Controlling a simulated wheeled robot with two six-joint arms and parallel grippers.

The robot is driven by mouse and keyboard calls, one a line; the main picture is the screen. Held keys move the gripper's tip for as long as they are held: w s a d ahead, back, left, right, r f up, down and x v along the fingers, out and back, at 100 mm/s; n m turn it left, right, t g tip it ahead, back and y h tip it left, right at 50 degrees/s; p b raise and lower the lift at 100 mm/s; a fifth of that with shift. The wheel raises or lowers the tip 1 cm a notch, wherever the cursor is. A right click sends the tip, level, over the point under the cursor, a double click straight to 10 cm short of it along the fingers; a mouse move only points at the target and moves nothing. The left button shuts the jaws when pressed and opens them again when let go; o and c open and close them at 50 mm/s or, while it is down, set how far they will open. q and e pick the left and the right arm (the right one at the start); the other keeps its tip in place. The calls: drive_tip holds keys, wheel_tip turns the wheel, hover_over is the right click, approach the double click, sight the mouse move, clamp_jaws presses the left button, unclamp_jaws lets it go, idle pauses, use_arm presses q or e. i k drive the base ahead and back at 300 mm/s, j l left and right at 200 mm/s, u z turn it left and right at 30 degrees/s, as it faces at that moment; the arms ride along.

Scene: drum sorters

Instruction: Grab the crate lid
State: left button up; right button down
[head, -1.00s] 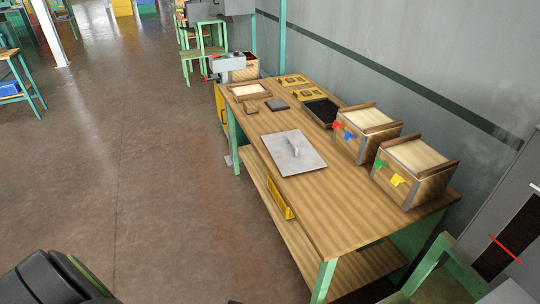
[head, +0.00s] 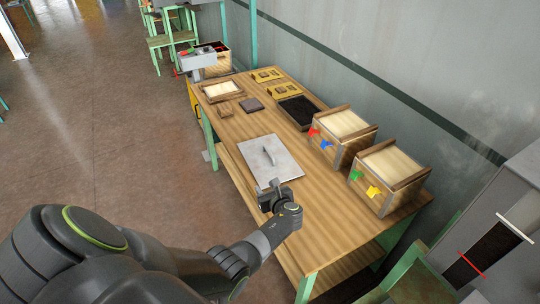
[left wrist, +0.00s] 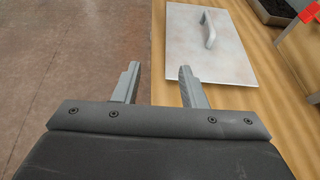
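The crate lid (head: 257,166) looks like a flat light-grey square plate with a raised bar handle (head: 268,155) in its middle. It lies flat on the wooden table. The lid (left wrist: 207,60) and its handle (left wrist: 208,29) also show ahead of the fingers in the left wrist view. My left gripper (head: 276,184) is close to the lid's near edge; I cannot tell its exact height above the table. In the left wrist view its two fingers (left wrist: 160,82) are apart with nothing between them. My right gripper is not in view.
Two wooden crates (head: 392,205) (head: 345,154) with coloured tags stand along the wall side of the table (head: 300,232). A dark tray (head: 297,112), a pale-filled tray (head: 221,91) and small blocks lie beyond the lid. The table's near right part is clear.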

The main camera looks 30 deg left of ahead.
sight(268, 159)
drive_tip(key=i+j, duration=0.15)
drive_tip(key=i, duration=0.35)
drive_tip(key=i+j, duration=0.15)
drive_tip(key=j, duration=0.25)
drive_tip(key=i+j, duration=0.1)
drive_tip(key=j, duration=0.35)
